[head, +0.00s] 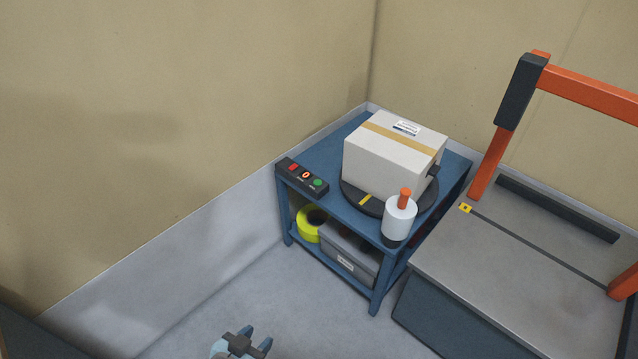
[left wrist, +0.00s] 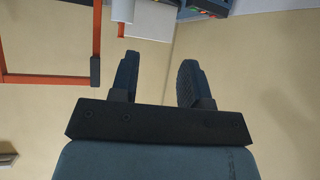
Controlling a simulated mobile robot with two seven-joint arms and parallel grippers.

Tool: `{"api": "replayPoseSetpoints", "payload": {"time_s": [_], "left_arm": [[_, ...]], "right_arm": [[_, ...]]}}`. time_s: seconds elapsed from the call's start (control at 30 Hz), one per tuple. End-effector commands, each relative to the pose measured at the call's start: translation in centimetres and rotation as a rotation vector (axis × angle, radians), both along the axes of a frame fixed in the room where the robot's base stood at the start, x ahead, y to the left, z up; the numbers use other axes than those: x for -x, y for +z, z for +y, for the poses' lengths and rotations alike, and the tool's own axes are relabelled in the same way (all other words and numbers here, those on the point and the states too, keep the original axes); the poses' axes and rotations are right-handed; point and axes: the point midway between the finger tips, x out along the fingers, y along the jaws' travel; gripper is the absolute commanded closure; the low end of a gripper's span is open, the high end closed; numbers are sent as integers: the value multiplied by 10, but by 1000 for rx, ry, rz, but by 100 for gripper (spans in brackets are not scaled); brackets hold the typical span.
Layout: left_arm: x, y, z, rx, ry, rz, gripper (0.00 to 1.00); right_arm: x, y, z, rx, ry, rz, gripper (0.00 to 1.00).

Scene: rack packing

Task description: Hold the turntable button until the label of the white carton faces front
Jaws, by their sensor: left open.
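The white carton (head: 385,165) sits on a dark round turntable (head: 352,200) on top of a blue cart (head: 325,160). A tan tape strip runs over it, and a white label (head: 406,127) shows on its top face. The front faces in view look plain. A black control box (head: 302,177) with a red, an orange-ringed and a green button (head: 318,183) sits at the cart's left edge. My left gripper (head: 257,342) is low in the head view, well apart from the box. It is open and empty, as the left wrist view shows (left wrist: 160,80). My right gripper is not in view.
A white bottle with an orange top (head: 398,217) stands at the cart's front corner. A yellow tape roll (head: 311,224) and a grey bin (head: 348,252) sit on the lower shelf. A grey bench (head: 520,265) with an orange frame (head: 585,88) stands at right. Floor before the cart is clear.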

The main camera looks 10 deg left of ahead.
Motion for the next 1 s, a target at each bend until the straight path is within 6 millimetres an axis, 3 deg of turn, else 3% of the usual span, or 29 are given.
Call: {"api": "replayPoseSetpoints", "payload": {"time_s": [0.3,0.5,1.0], "left_arm": [[3,-1,0,0,0,5,57],[4,-2,0,0,0,6,100],[3,-2,0,-1,0,6,100]], "right_arm": [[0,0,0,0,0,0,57],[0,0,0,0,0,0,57],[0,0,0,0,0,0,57]]}}
